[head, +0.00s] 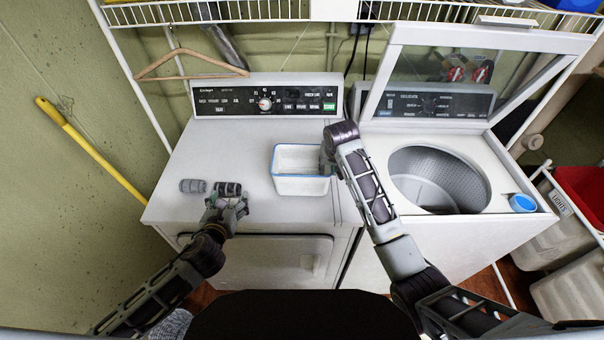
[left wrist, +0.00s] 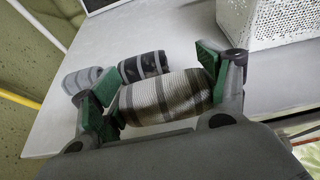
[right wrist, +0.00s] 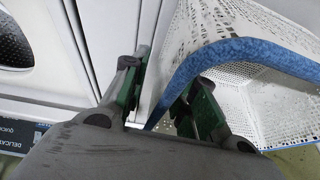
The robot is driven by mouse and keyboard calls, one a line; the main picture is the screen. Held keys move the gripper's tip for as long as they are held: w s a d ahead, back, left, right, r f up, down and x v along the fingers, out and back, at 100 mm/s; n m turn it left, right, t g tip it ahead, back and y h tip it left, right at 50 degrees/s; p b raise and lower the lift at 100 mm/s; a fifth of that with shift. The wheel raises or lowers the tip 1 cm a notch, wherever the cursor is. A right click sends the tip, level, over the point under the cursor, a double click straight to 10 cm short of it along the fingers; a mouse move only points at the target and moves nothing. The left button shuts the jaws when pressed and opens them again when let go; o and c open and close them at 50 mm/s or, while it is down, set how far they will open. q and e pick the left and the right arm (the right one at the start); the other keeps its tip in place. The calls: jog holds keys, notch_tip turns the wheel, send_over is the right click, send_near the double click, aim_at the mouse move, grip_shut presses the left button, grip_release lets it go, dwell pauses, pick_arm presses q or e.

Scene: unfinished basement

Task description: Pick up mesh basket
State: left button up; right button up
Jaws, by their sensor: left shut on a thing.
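The white mesh basket (head: 300,185) with a blue rim stands upright on the left white machine. Its perforated wall (left wrist: 265,22) also shows in the left wrist view. My right gripper (head: 328,160) is at the basket's right side. In the right wrist view its fingers (right wrist: 168,105) are apart, with the blue rim (right wrist: 235,48) running between them. My left gripper (head: 228,202) is low over the machine top, left of the basket. It is shut on a beige, grey and brown striped roll of cloth (left wrist: 165,97), mostly hidden in the head view.
A grey roll (head: 193,186) and a dark striped roll (head: 229,188) lie beside my left gripper. The washer (head: 470,150) on the right has its lid up and drum open; a blue-topped cup (head: 522,203) stands at its corner. The machine top behind the rolls is clear.

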jog(key=shift+f, duration=0.2)
dwell(0.4)
jog(key=shift+c, duration=0.3)
grip_shut()
